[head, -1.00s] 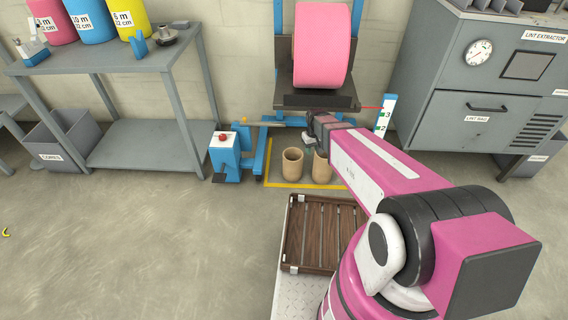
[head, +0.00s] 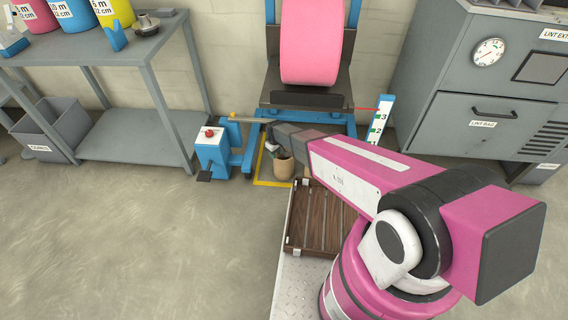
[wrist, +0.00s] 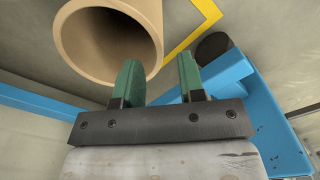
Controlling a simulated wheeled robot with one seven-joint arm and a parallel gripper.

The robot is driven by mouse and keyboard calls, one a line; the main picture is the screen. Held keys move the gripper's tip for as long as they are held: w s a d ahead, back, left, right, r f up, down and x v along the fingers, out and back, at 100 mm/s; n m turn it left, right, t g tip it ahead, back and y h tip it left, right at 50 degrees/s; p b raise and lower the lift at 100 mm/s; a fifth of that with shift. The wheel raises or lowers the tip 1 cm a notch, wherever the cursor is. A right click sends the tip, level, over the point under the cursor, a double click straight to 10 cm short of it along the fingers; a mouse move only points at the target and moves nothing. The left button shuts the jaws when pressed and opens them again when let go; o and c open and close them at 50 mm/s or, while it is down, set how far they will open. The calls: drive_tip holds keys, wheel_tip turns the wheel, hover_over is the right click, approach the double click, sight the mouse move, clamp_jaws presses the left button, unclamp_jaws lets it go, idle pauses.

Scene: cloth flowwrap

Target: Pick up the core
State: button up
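A tan cardboard core (head: 285,170) stands upright on the floor by the blue stand, partly covered by my arm's end in the head view. In the wrist view a core (wrist: 78,45) shows its open end at upper left. My gripper (wrist: 160,80) is open, its two green fingers apart with nothing seen held between them. The left finger overlaps the core's right rim in the picture; the right finger is clear of it. I cannot tell whether they touch. The second core is not visible in the head view now.
The blue stand (head: 247,150) holds a large pink roll (head: 311,40) just behind. A blue pedal box with a red button (head: 211,150) is to the left. A yellow floor line (head: 262,182) borders the cores. A brown slatted crate (head: 318,220) lies in front. Floor at left is clear.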

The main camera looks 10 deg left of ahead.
sight(283, 166)
wheel_tip(283, 166, down, 7)
drive_tip(key=shift+f, duration=0.2)
idle(0.3)
drive_tip(key=shift+d, duration=0.1)
drive_tip(key=shift+c, duration=0.3)
clamp_jaws()
idle(1.0)
